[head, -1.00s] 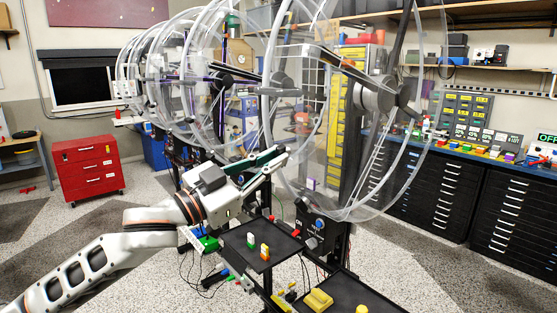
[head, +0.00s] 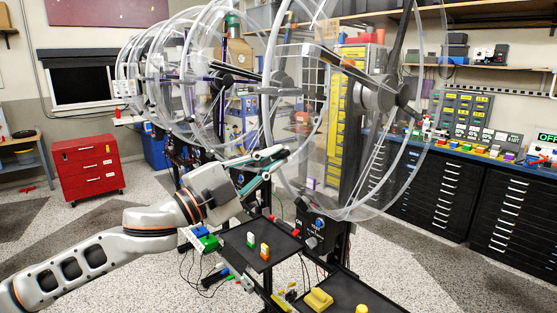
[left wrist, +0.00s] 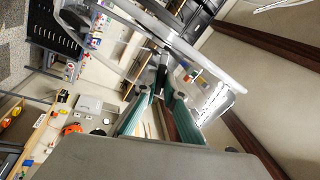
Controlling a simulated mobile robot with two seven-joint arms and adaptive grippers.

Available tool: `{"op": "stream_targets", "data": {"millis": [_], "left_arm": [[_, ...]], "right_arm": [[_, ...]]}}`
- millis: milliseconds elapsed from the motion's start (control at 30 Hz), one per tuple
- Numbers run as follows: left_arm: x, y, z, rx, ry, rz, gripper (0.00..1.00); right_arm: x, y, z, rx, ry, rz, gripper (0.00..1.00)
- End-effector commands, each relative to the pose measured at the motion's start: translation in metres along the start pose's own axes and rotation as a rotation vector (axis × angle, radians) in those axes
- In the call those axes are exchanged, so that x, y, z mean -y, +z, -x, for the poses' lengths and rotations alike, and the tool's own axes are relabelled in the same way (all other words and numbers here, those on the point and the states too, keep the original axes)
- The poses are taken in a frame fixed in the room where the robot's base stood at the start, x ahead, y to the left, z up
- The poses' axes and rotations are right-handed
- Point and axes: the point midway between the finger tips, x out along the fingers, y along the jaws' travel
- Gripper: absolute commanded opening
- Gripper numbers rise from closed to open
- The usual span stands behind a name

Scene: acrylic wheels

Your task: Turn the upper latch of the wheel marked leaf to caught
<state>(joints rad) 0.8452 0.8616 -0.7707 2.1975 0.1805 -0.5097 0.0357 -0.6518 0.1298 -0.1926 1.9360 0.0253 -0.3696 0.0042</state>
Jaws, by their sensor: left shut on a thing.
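Large clear acrylic wheels stand in a row, the nearest wheel (head: 300,185) at the centre right with a grey hub (head: 374,96). No leaf mark is readable on it. My left gripper (head: 284,154), with green fingers, is at the left rim of this wheel. In the left wrist view the fingertips (left wrist: 161,95) are closed around a small dark piece (left wrist: 161,76) beside the clear rim (left wrist: 190,52). It looks like a latch, but its setting and whether it is the upper one cannot be told. My right gripper is not in view.
Black trays (head: 262,236) with small coloured pieces are below the gripper, and another tray holds a yellow block (head: 318,299). More wheels (head: 215,80) stand behind to the left. A red drawer cabinet (head: 88,166) is at the left. Open floor lies between.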

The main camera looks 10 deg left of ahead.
Motion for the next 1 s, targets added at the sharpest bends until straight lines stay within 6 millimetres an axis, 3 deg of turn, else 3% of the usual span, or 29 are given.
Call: {"op": "stream_targets", "data": {"millis": [267,533,600,633,1000], "left_arm": [[0.0010,-0.0002,-0.0001,-0.001,-0.001,-0.034,0.00],[0.0014,-0.0003,-0.0001,0.000,-0.002,-0.375,0.00],[0.0011,-0.0003,-0.0001,0.000,-0.002,-0.371,0.25],[0.0010,-0.0002,-0.0001,0.000,-0.002,-0.370,0.31],[0.0000,0.0003,0.0019,0.000,0.000,-0.366,0.31]], "right_arm": [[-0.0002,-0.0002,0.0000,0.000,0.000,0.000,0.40],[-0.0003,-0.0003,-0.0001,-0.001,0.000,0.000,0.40],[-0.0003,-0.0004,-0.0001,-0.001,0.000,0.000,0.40],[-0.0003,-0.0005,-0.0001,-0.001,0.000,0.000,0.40],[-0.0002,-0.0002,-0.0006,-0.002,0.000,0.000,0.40]]}}
